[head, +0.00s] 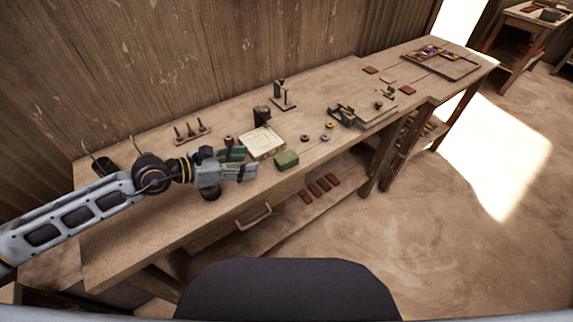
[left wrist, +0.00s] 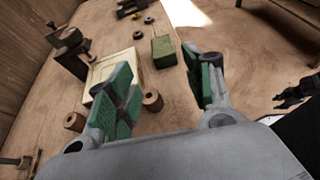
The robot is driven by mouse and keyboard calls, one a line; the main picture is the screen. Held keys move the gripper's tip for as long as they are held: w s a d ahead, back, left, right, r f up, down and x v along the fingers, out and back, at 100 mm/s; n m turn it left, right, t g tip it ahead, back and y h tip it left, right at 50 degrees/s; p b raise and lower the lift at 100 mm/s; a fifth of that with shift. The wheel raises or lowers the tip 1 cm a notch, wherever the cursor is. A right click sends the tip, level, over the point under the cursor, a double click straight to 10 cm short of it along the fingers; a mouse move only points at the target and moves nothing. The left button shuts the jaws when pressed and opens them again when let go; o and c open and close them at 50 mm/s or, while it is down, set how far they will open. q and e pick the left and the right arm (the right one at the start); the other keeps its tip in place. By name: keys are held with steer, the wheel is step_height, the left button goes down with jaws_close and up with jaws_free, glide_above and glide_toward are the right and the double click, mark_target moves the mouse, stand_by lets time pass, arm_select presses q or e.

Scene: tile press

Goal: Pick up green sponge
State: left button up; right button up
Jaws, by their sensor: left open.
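The green sponge (head: 286,160) is a small block lying on the workbench near its front edge, right of my left gripper. My left gripper (head: 245,162) has green-padded fingers, is open and empty, and is apart from the sponge. In the left wrist view the sponge (left wrist: 163,51) shows beyond the fingertips, between the two fingers of the gripper (left wrist: 168,78). My right gripper is not clearly seen in the head view; a dark piece at the right edge of the left wrist view cannot be told for certain.
A pale square tray (head: 263,141) lies just behind the sponge. Small round spools (head: 304,138) lie to its right, and a metal press (head: 345,115) stands farther right. A dark stand (head: 262,116) is behind. Bare bench wood (head: 225,203) lies in front.

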mark_target(285, 157)
steer(key=shift+s, duration=0.25)
arm_select(q)
steer(key=shift+w+d+f, duration=0.2)
steer(key=shift+w+d, duration=0.1)
steer(key=shift+d, duration=0.2)
steer(key=shift+p+x, duration=0.4)
steer(key=shift+x, duration=3.25)
arm_select(e)
steer(key=shift+s+a+r, duration=0.25)
steer(key=shift+a+r, duration=0.25)
steer(key=shift+a, duration=0.35)
arm_select(q)
steer(key=shift+d+f, duration=0.1)
steer(key=shift+d, duration=0.1)
